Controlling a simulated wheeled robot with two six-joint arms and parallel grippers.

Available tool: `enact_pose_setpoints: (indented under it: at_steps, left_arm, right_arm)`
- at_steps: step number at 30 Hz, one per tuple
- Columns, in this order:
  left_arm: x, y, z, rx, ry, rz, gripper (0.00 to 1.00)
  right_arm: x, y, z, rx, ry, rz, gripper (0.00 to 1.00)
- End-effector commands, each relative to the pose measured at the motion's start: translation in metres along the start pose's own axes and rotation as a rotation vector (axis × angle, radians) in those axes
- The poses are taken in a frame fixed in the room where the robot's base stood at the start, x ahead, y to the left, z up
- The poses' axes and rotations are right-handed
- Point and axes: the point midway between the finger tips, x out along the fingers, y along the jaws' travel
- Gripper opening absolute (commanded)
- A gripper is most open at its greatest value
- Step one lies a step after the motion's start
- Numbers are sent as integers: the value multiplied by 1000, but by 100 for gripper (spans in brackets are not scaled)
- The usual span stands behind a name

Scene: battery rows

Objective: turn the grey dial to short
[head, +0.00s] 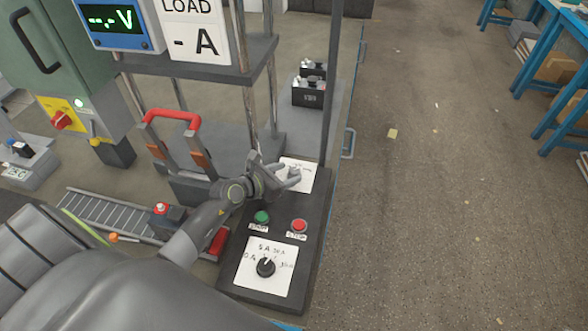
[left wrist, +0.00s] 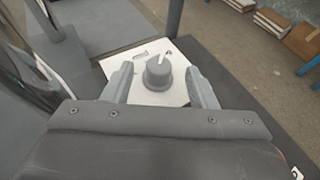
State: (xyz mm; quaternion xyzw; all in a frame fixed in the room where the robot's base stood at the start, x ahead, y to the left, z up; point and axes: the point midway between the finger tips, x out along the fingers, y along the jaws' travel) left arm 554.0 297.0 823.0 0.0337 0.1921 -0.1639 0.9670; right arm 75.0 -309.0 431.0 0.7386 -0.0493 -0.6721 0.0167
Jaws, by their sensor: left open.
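The grey dial (left wrist: 158,73) sits on a white plate (left wrist: 178,93) and carries a white pointer line, which points to the upper right in the left wrist view. A small label (left wrist: 140,54) is on the plate left of the dial, too small to read. My left gripper (left wrist: 160,84) is open, with one finger on each side of the dial; I cannot tell whether either finger touches it. In the head view my left gripper (head: 285,178) is over the white plate (head: 305,168) and largely hides the dial. My right gripper is not in view.
On the same dark panel (head: 318,215) are a green button (head: 261,217), a red button (head: 299,225) and a black knob (head: 266,267). A post (head: 333,85) stands beyond the plate. A red-topped lever (head: 172,117) is left of my gripper. Open floor lies right.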

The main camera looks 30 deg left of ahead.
Motion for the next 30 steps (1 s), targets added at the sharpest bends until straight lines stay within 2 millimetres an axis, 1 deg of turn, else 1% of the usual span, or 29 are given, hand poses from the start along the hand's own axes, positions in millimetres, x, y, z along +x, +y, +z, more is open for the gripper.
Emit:
enact_pose_setpoints:
  at_steps: [1,3,9,12,19,20,27,30]
  left_arm:
    - [9,-1,0,-3,-1,-1,52]
    - [18,0,0,-2,-1,-1,52]
    - [34,0,0,-2,-1,-1,52]
    - [37,0,0,-1,-1,0,52]
    - [37,0,0,-1,-1,0,52]
    - [37,0,0,-1,-1,0,50]
    - [37,0,0,-1,-1,0,18]
    - [37,0,0,-1,-1,0,8]
  right_arm:
    - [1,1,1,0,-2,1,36]
    - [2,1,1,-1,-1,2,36]
    - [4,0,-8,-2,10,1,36]
    - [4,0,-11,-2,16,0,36]
    - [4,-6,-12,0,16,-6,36]
    - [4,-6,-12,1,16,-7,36]
    - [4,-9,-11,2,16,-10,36]
    - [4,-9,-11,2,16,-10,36]
